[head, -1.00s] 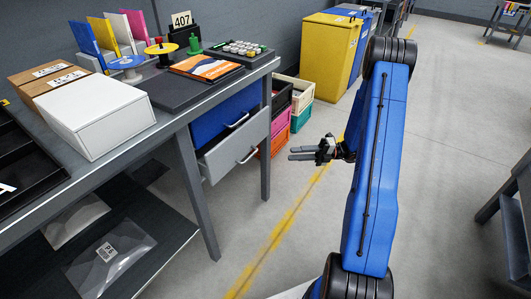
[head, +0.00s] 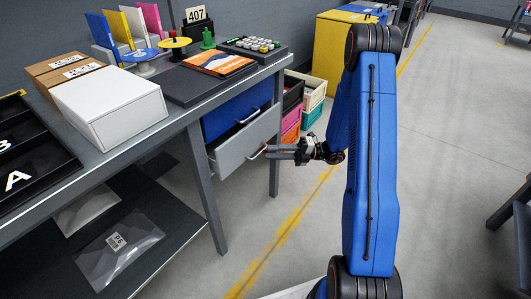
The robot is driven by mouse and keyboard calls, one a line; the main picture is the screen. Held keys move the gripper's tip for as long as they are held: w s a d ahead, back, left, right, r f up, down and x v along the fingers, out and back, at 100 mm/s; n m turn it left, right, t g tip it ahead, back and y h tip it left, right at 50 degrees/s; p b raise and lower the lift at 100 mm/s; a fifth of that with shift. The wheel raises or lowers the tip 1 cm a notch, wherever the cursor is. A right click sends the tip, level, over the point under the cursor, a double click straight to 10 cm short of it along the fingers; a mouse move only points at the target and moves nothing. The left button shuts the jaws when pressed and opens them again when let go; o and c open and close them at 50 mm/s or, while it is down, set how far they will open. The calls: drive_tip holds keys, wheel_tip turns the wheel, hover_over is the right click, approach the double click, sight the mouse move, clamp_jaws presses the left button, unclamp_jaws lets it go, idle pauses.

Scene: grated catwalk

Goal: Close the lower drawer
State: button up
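The lower drawer (head: 234,152) has a grey front and hangs under the workbench. It stands pulled out a little past the blue upper drawer (head: 222,117). Its pale bar handle (head: 256,153) is on the right part of the front. My gripper (head: 270,152) points left at the handle from the right, with two dark fingers that show a narrow gap between them. The fingertips overlap the right end of the handle in the picture; I cannot tell whether they touch it. Nothing shows held between the fingers.
The workbench (head: 184,114) carries a white box (head: 112,107), black trays and several small items. Its front leg (head: 207,195) stands left of the drawer. Stacked crates (head: 311,95) and a yellow cabinet (head: 330,50) are behind.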

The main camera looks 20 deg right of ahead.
drive_tip(key=shift+w+a+r, duration=0.15)
drive_tip(key=shift+a, duration=0.75)
drive_tip(key=shift+w+a+r, duration=0.1)
drive_tip(key=shift+a, duration=0.75)
clamp_jaws()
